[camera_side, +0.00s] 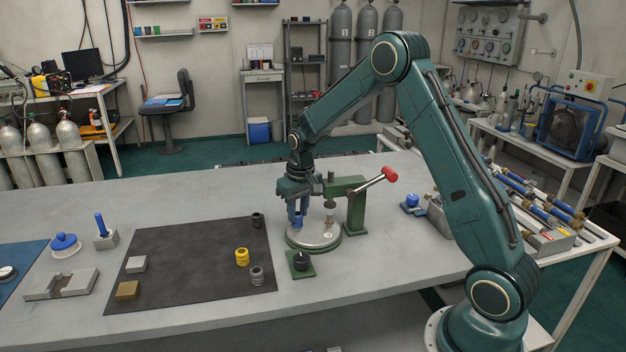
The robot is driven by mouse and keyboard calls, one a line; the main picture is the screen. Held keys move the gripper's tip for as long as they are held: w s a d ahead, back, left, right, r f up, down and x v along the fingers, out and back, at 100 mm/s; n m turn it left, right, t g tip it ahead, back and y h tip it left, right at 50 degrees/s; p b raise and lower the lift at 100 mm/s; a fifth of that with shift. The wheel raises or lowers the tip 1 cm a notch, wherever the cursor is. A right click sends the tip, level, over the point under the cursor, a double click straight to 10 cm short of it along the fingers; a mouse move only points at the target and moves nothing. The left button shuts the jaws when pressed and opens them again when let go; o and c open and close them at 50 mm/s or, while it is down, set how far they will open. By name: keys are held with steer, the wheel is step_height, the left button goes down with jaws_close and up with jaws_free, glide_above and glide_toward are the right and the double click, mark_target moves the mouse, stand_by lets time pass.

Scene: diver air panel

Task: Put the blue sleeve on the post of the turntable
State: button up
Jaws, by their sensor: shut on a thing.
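The turntable (313,238) is a round silver disc on a green base near the middle of the bench. My gripper (296,218) points down over the left part of the disc and is shut on the blue sleeve (297,214). The sleeve is small here and partly hidden by the fingers. I cannot tell whether it is around the post or above it. The post is not clearly visible; the gripper may hide it.
A green lever press (355,205) with a red knob (390,174) stands right beside the turntable. A black knob on a green plate (301,264) is in front. Yellow (242,257) and grey (257,276) ribbed sleeves stand on the dark mat (190,270). The bench's back left is clear.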

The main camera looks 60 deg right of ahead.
steer(key=o, duration=1.4)
steer(key=shift+r, duration=0.1)
step_height(320, 180, up, 7)
steer(key=shift+r, duration=0.2)
stand_by(0.9)
steer(key=shift+a, duration=0.1)
